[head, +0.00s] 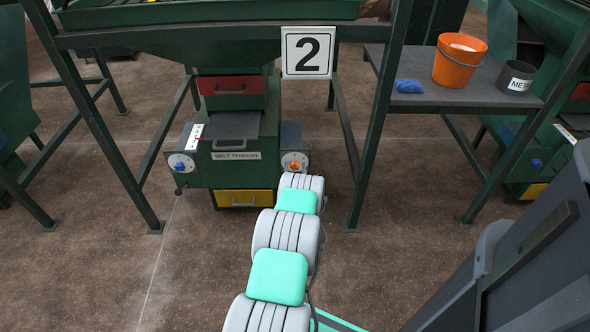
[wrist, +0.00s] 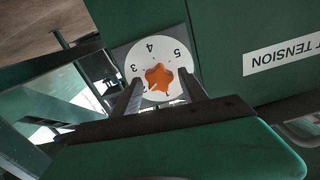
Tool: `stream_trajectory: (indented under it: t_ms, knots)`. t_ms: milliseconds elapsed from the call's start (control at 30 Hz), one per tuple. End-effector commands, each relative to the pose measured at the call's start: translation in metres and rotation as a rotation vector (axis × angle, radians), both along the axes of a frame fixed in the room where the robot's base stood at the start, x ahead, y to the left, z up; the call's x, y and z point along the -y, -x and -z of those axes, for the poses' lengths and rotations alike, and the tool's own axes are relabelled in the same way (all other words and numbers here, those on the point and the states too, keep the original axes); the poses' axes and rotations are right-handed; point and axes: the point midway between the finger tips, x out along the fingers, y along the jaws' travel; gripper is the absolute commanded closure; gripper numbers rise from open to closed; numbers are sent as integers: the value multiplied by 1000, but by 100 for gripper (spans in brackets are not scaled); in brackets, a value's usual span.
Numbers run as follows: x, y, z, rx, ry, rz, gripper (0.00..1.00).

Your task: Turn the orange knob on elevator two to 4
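The orange knob (head: 294,166) sits on a white dial on the right side of the green machine (head: 230,172) under the number 2 sign (head: 308,53). In the wrist view the star-shaped knob (wrist: 158,76) is close, with 3, 4 and 5 readable on its dial (wrist: 150,53) and lower numbers partly hidden. A pale mark shows on the knob's lower left; I cannot tell its setting for certain. My gripper (wrist: 160,78) is open, one finger on each side of the knob, with gaps visible. In the head view my arm hides the gripper.
A blue knob (head: 180,164) is on the machine's left side. Green frame legs (head: 350,140) stand close to the right of the orange knob. A shelf (head: 455,98) holds an orange bucket (head: 459,62), a dark container (head: 515,78) and a blue cloth (head: 409,86). Floor in front is clear.

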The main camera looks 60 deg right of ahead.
Motion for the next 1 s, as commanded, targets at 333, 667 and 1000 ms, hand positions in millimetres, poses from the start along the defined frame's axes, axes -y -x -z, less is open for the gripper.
stream_trajectory:
  t_ms: [333,667,1000]
  knots:
    - [0,0,0,0,0,0,79]
    - [0,0,0,0,0,1,100]
    - [0,1,1,39,-19,0,100]
